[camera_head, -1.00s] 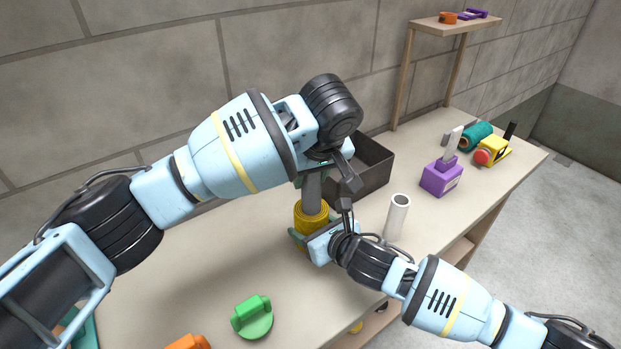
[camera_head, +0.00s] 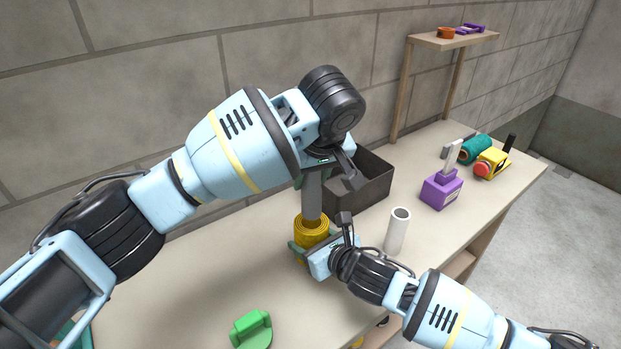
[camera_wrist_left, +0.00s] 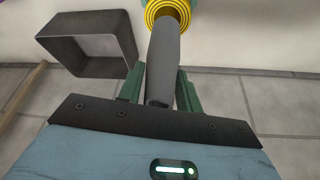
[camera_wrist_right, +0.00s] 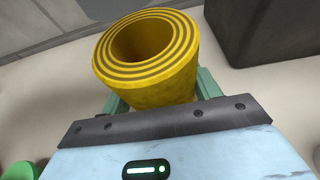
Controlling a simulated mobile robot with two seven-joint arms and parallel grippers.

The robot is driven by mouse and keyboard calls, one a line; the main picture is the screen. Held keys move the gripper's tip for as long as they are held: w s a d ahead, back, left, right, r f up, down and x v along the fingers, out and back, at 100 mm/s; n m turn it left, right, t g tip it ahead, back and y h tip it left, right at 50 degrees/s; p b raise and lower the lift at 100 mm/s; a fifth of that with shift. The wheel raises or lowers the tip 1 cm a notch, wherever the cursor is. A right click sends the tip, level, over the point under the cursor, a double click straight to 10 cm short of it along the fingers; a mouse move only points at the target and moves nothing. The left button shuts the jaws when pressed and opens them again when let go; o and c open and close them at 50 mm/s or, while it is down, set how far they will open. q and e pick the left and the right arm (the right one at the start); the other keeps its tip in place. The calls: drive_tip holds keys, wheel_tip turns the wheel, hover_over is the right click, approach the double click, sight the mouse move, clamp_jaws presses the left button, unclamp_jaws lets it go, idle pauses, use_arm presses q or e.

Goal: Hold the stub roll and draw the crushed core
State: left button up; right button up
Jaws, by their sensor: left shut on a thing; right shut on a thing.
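The stub roll (camera_head: 312,229) is a short yellow coil standing upright on the bench, with its ringed top in the right wrist view (camera_wrist_right: 178,82). My right gripper (camera_head: 313,252) is shut on its lower side. The crushed core (camera_head: 312,196) is a grey tube, upright above the roll. My left gripper (camera_head: 314,172) is shut on its upper part, and the core also shows between the green fingers in the left wrist view (camera_wrist_left: 163,60). In the right wrist view the roll's bore looks empty, so the core's lower end appears clear of it; the gap is hard to judge.
A dark open box (camera_head: 362,190) stands just behind the roll. A white tube (camera_head: 397,232) stands to its right. A purple block with a grey upright (camera_head: 441,190), a teal roll (camera_head: 475,149) and a yellow tool (camera_head: 492,163) lie farther right. A green knobbed disc (camera_head: 251,329) lies in front.

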drive_tip(key=o, duration=1.2)
drive_tip(key=v, duration=1.2)
use_arm(q)
drive_tip(key=shift+d, duration=0.1)
use_arm(e)
drive_tip(key=shift+s+d, duration=0.1)
